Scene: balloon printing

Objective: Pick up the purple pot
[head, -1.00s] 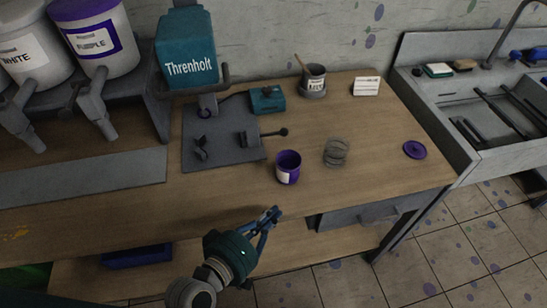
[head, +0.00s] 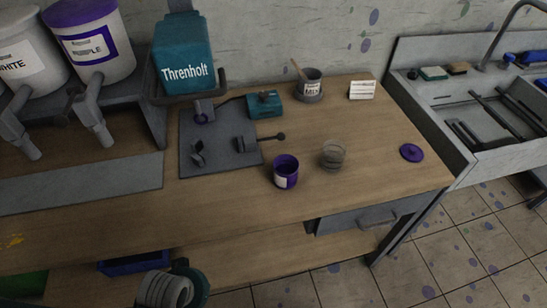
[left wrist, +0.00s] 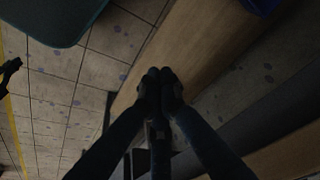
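The purple pot (head: 286,174) stands upright and open-topped near the front edge of the wooden workbench (head: 230,210), with a pale label on its side. A round purple lid (head: 411,152) lies apart from it at the right. My left arm shows at the bottom of the head view, its fingers out of sight there. In the left wrist view, my left gripper (left wrist: 160,77) has its two fingertips together with nothing visible between them, well away from the pot. My right gripper is not recognisable in either view.
A clear glass-like cup (head: 333,154) stands just right of the pot. Behind are a dark plate (head: 222,160) with fittings, a teal Threnholt machine (head: 182,58), a MIX pot (head: 311,84) and a white card (head: 362,90). A sink (head: 470,95) is at the right.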

